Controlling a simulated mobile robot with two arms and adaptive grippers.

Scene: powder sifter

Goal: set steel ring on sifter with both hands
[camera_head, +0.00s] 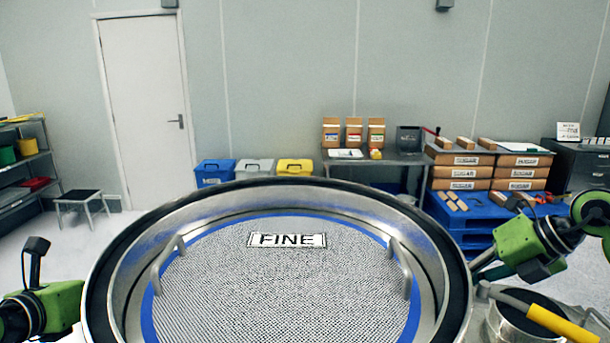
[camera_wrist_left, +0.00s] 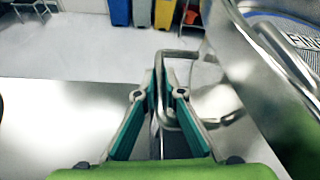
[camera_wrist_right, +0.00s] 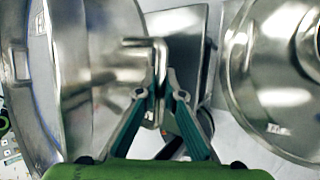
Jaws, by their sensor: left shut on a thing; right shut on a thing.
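The large steel ring (camera_head: 455,285) fills the lower middle of the head view, dark along its top edge. Inside it shows a mesh screen (camera_head: 290,285) with a blue rim, two small handles and a "FINE" label (camera_head: 287,240). My left gripper (camera_wrist_left: 162,100) is shut on a bent steel handle (camera_wrist_left: 176,54) at the ring's left side. My right gripper (camera_wrist_right: 160,95) is shut on a similar handle (camera_wrist_right: 140,42) at the right side. In the head view the ring hides the left fingertips. I cannot tell whether the ring touches the sifter below.
A steel vessel (camera_head: 502,325) with a yellow-handled tool (camera_head: 545,318) stands close at right. Behind are sugar boxes (camera_head: 460,172) on a blue pallet (camera_head: 470,212), a table (camera_head: 345,161) with bags, and coloured bins (camera_head: 254,166). A stool (camera_head: 82,196) and shelf stand left.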

